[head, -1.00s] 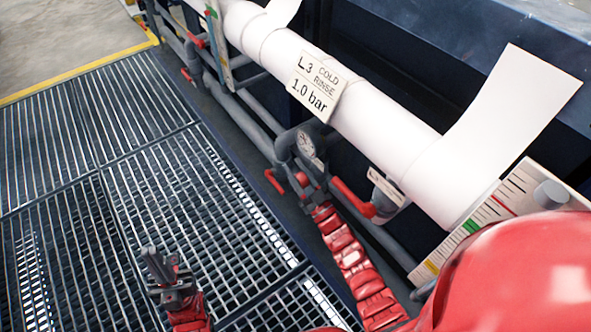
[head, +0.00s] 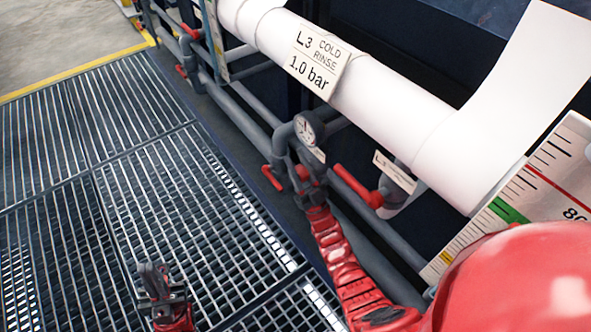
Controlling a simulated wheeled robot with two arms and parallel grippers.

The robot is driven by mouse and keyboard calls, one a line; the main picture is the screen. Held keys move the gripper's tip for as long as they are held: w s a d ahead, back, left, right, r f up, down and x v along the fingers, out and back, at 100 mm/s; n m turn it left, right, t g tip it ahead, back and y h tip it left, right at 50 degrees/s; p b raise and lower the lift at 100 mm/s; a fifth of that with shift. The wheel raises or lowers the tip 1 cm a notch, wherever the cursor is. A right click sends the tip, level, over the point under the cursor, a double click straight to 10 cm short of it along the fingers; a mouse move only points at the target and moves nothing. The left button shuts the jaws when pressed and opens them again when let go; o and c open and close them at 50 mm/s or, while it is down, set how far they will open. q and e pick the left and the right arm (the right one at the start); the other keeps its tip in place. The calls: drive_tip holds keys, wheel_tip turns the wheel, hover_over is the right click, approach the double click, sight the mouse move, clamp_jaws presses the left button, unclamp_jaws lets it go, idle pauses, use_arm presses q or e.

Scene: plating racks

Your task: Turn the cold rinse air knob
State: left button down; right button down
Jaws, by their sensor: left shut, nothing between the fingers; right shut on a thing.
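A white label reading "L3 COLD RINSE 1.0 bar" (head: 318,62) is fixed on the white pipe. Below it a round pressure gauge (head: 307,128) sits on the grey pipework. My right gripper (head: 311,186), at the end of the red arm, is at the fitting just under the gauge. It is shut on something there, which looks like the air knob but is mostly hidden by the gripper. My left gripper (head: 155,281) is shut and empty above the floor grating, apart from the pipework.
Red lever handles (head: 355,186) stick out beside the gauge, with another (head: 272,178) to its left. A large scale board (head: 545,185) stands at the right. The floor grating (head: 110,200) at the left is clear.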

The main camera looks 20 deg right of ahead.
drive_tip(key=c, duration=0.8)
unclamp_jaws()
drive_tip(key=shift+c, duration=0.2)
drive_tip(key=shift+f, duration=0.1)
drive_tip(key=p+v, duration=0.1)
drive_tip(key=v, duration=0.4)
drive_tip(key=shift+v, duration=1.15)
